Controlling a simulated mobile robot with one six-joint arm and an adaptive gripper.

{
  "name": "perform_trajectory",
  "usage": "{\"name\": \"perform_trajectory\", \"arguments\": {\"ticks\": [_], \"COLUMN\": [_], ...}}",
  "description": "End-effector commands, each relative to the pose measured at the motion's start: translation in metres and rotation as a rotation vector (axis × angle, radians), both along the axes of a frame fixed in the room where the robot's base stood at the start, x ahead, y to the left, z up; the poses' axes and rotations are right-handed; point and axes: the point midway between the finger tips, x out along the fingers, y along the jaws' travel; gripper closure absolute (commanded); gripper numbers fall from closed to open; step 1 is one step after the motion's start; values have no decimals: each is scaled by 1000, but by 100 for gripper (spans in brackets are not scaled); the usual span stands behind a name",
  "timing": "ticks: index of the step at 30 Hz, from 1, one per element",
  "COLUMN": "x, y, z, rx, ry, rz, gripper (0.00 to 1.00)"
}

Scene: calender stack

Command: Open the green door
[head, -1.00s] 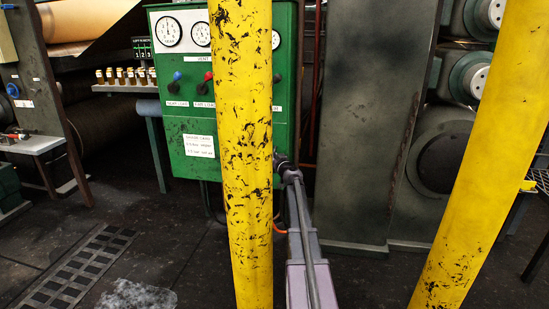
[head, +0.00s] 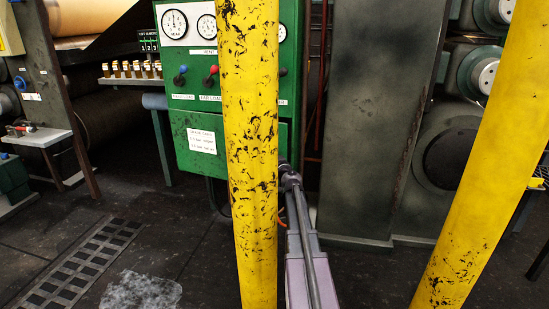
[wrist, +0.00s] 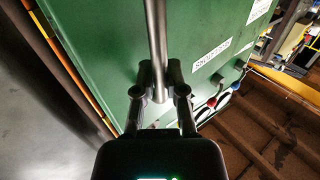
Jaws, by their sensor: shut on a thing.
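The green door (head: 189,163) appears to be the lower front panel of the green cabinet in the head view, with a white paper notice (head: 201,142) on it. A yellow post hides its right part. In the wrist view a green panel (wrist: 95,45) fills the upper middle, with a metal bar handle (wrist: 157,30) standing out in front of it. My gripper (wrist: 159,82) is shut on the bar. In the head view my arm reaches to the cabinet's right side, and the fingers are hidden behind the post. I cannot tell how far the door stands open.
A scuffed yellow post (head: 252,170) stands close in front of the cabinet; another yellow post (head: 487,150) leans at the right. A grey machine column (head: 368,130) stands right of my arm. A floor grate (head: 82,262) lies at the left, where the floor is mostly clear.

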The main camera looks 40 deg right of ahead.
Motion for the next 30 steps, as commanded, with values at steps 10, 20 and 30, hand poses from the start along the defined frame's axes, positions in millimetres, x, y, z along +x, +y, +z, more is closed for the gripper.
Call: {"name": "perform_trajectory", "arguments": {"ticks": [10, 20, 30], "x": [1, -2, -34], "y": [0, 1, 11], "z": [0, 0, 0], "rx": [0, 0, 0], "ry": [0, 0, 0], "rz": [1, 0, 0], "gripper": [49, 49, 49]}}
